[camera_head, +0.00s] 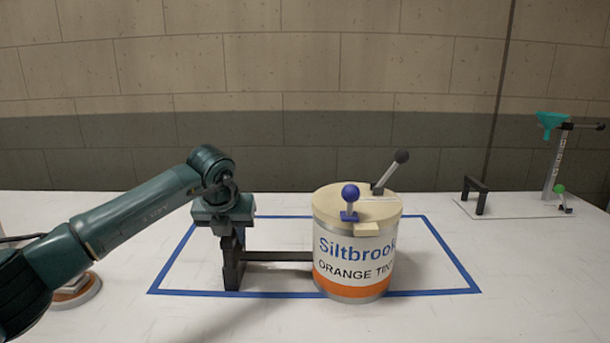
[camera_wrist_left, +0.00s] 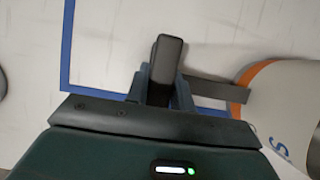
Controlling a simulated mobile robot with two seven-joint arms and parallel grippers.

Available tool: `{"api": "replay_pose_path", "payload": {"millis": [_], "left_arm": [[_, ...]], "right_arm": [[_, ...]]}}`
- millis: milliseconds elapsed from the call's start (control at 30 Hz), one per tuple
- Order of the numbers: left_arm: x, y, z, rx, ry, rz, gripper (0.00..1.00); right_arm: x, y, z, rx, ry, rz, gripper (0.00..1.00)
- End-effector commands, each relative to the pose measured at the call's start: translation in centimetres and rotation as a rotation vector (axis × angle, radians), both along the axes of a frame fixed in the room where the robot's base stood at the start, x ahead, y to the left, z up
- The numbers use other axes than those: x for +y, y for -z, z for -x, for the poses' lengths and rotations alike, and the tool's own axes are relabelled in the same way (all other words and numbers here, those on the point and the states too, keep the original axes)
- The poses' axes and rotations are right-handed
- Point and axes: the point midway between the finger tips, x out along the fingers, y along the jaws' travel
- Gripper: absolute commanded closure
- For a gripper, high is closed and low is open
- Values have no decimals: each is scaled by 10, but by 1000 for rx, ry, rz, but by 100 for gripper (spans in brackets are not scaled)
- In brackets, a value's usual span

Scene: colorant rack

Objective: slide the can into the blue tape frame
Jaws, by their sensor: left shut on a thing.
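The can (camera_head: 354,270) is a pale drum with a cream lid, an orange band and the words "Siltbrook" and "orange tint". It stands upright. Its base overlaps the front line of the blue tape frame (camera_head: 452,255), hiding part of that line, with the rest of the can over the frame's area. A dark bar (camera_head: 280,256) runs from the can's left side to an upright dark handle (camera_head: 232,272). My left gripper (camera_head: 231,234) is shut on the handle's top. The left wrist view shows the handle (camera_wrist_left: 166,60) between the fingers and the can's edge (camera_wrist_left: 285,105) at right. My right gripper is not in view.
The lid carries a blue knob (camera_head: 350,194) and a tilted lever (camera_head: 390,172). A round object (camera_head: 78,293) lies at left. The table around the frame is mostly clear.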

Motion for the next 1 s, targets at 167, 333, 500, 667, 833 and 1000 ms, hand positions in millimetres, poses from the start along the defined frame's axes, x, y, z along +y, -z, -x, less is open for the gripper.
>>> {"api": "replay_pose_path", "payload": {"millis": [167,333,500,667,833,1000], "left_arm": [[0,-2,-11,-1,-4,2,100],[0,-2,-20,-1,-4,2,100],[0,-3,-29,-1,-3,3,100],[-1,-3,-38,-1,-3,4,100],[-1,-2,-47,0,-3,4,100],[-1,-1,-51,0,-2,2,100]], "right_arm": [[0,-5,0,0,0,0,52],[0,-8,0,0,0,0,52],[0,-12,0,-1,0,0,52],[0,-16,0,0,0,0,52],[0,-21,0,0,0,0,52],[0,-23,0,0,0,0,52]]}}
